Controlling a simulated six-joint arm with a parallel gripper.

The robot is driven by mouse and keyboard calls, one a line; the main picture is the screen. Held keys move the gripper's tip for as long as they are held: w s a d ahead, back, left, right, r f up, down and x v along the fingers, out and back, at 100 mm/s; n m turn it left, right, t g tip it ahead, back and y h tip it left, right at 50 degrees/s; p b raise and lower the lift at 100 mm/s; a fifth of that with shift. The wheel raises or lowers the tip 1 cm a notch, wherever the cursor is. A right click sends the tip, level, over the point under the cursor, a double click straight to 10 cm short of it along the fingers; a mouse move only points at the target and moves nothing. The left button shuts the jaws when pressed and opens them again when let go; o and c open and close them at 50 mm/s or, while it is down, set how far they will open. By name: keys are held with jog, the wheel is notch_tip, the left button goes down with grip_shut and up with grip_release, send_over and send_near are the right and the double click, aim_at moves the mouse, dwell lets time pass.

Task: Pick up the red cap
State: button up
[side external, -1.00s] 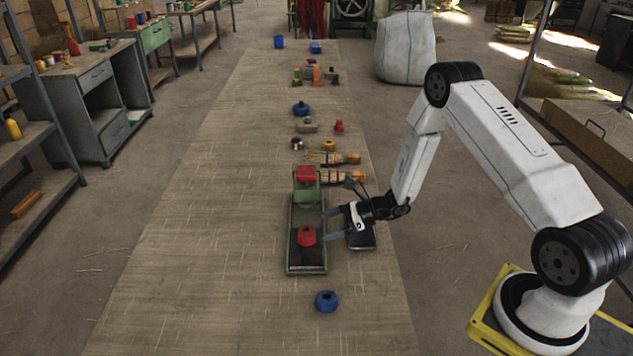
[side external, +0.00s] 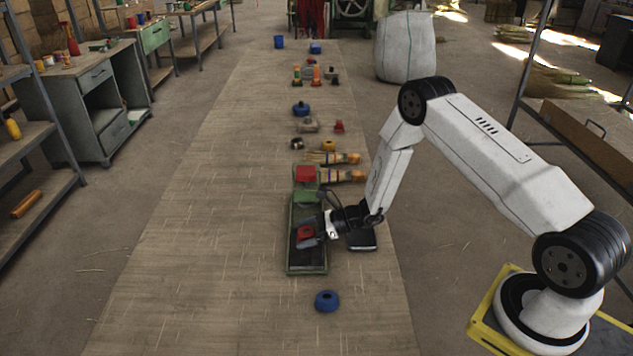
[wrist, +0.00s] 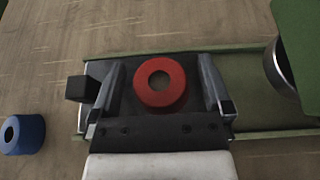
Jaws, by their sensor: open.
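The red cap (side external: 306,231) is a short round piece with a hole in its top. It sits on the dark plate of the green fixture (side external: 294,262). In the wrist view the red cap (wrist: 142,94) lies between the two fingers of my gripper (wrist: 161,75), with a gap on each side. In the side view my gripper (side external: 309,233) is low at the cap, reaching in from the right, and partly hides it. The fingers are open and apart from the cap.
A dark flat block (side external: 362,243) is at the right. The bench's left side is clear.

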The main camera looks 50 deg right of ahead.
aim_at(305, 231)
dwell(0.5)
jog(key=c, duration=1.3)
jog(key=shift+r, duration=0.1)
jog(key=shift+r, duration=1.55)
jog(key=s+r, duration=0.9)
jog(key=s, duration=0.5)
jog(key=shift+r, duration=0.35)
jog(key=shift+a, duration=0.1)
